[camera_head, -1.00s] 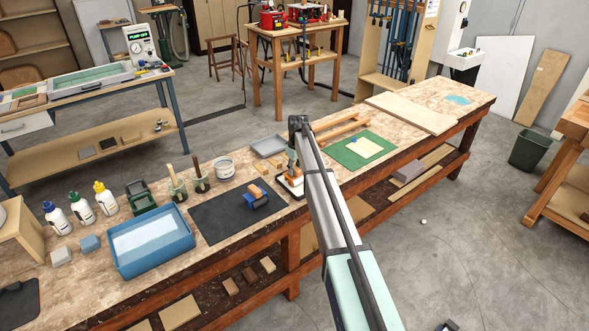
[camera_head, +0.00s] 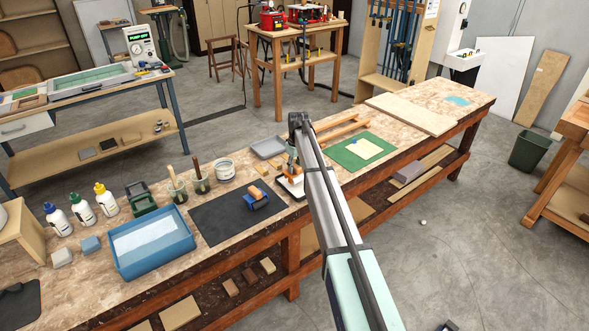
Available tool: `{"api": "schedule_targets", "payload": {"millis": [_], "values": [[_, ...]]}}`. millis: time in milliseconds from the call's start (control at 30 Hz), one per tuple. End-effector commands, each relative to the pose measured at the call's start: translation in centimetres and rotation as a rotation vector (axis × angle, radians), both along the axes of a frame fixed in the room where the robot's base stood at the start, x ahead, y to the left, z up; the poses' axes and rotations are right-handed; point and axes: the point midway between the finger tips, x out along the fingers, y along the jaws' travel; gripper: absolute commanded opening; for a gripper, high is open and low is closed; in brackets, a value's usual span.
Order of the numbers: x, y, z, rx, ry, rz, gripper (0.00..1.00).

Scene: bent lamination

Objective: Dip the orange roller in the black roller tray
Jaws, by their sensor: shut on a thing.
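My gripper (camera_head: 292,156) points down over the workbench, just right of the black mat, partly hidden by my arm. It is shut on the orange roller (camera_head: 292,168), of which only a small orange-brown part shows. Below it lies a small tray (camera_head: 286,188) with a pale inside and a dark edge, which looks like the black roller tray. My arm covers its right side. I cannot tell whether the roller touches the tray.
A blue tool with an orange-brown top (camera_head: 257,196) lies on the black mat (camera_head: 220,221). A grey tray (camera_head: 268,147) stands behind my gripper. A green mat (camera_head: 357,158) lies to the right. A blue tub (camera_head: 152,246), brush pots (camera_head: 200,182) and bottles (camera_head: 82,208) stand left.

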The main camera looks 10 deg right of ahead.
Motion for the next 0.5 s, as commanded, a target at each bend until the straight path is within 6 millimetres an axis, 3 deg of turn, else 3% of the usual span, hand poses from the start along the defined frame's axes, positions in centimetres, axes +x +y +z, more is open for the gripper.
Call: {"api": "schedule_targets", "payload": {"millis": [500], "values": [[0.0,0.0,3.9,0.000,0.000,0.000,0.03]]}}
